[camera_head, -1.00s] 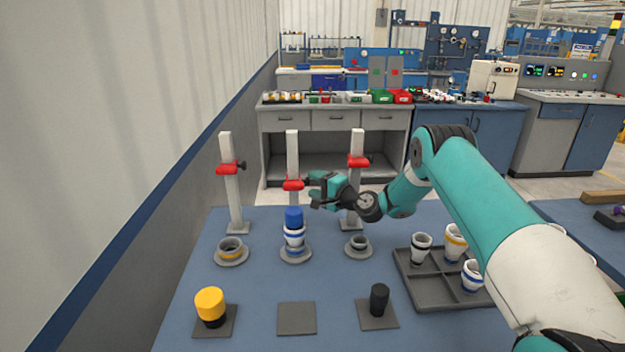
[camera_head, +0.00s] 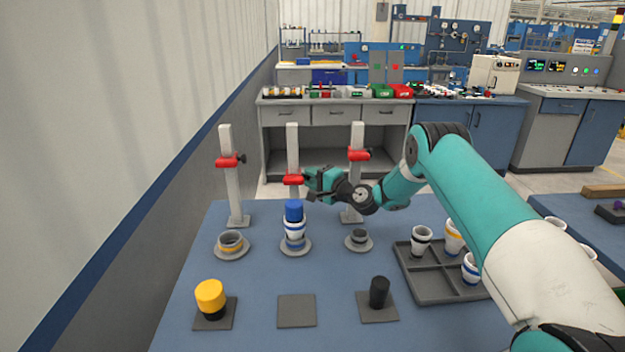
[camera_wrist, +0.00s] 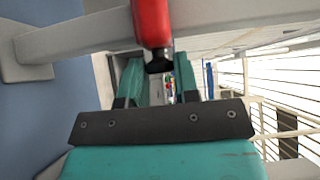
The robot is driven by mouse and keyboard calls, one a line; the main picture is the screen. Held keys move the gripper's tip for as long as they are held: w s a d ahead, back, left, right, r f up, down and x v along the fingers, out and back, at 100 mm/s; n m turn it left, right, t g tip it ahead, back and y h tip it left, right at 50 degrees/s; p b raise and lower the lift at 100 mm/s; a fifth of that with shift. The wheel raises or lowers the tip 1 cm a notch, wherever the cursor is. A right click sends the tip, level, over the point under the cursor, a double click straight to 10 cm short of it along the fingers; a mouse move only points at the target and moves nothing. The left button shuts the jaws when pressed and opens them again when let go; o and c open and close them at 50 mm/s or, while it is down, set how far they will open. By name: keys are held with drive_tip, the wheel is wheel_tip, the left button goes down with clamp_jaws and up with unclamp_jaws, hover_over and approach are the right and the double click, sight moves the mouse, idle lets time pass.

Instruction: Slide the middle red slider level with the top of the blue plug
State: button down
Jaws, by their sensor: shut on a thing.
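The middle red slider (camera_head: 293,180) sits on the middle white post (camera_head: 293,147). In the head view it appears above the blue plug (camera_head: 294,211), but the post is behind the plug, so true height is hard to compare. The plug stands upright on stacked white, blue-banded pipe pieces (camera_head: 295,231). My gripper (camera_head: 308,179) is at the slider's right side, shut on its dark knob. In the wrist view the red slider (camera_wrist: 152,22) and black knob (camera_wrist: 159,62) show between the fingers of my gripper (camera_wrist: 158,75).
Left (camera_head: 230,161) and right (camera_head: 358,155) red sliders sit on their own posts. A grey tray (camera_head: 415,285) with banded cups is at right. A yellow plug (camera_head: 210,296) and a black plug (camera_head: 379,291) stand in front, with an empty grey pad (camera_head: 297,311) between them.

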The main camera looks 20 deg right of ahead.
wheel_tip(320, 180, down, 3)
drive_tip(key=shift+f+b, duration=0.1)
drive_tip(key=shift+b, duration=0.75)
drive_tip(key=c, duration=0.9)
unclamp_jaws()
drive_tip(key=shift+o, duration=0.2)
drive_tip(key=shift+s, duration=0.1)
drive_tip(key=b+v, duration=0.1)
drive_tip(key=v, duration=0.3)
drive_tip(key=b+v, duration=0.2)
drive_tip(key=v, duration=0.3)
drive_tip(key=b+v, duration=0.2)
drive_tip(key=v, duration=0.3)
drive_tip(key=shift+s+d+f, duration=0.15)
drive_tip(key=shift+d+f, duration=0.05)
drive_tip(key=shift+f, duration=0.1)
drive_tip(key=s+b, duration=0.1)
drive_tip(key=b, duration=0.2)
drive_tip(key=s+d+r+b, duration=0.1)
drive_tip(key=b, duration=0.1)
drive_tip(key=shift+s, duration=0.35)
